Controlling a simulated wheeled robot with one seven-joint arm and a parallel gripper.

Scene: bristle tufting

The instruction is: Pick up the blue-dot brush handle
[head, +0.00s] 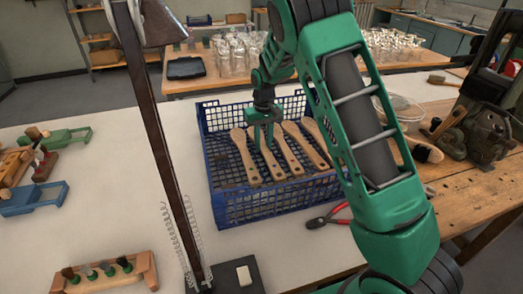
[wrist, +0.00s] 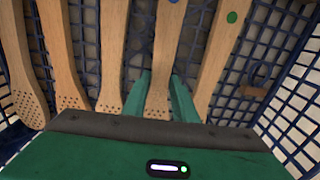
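The blue-dot brush handle (wrist: 162,70) is a pale wooden handle lying in the blue crate. Its blue dot shows at the top edge in the wrist view, and small holes mark its wide end. My gripper (wrist: 160,90) is down in the crate, with one green finger on each side of this handle. The fingers are close to its edges; I cannot tell whether they press on it. In the head view my gripper (head: 264,135) reaches down among the handles, which look to be resting in the crate. The blue dot cannot be made out there.
The blue crate (head: 268,208) has mesh walls around the handles. A green-dot handle (wrist: 215,60) lies just right of my gripper, and other handles lie left. A lamp post (head: 160,140) stands left of the crate; red pliers (head: 328,217) lie at its front right.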

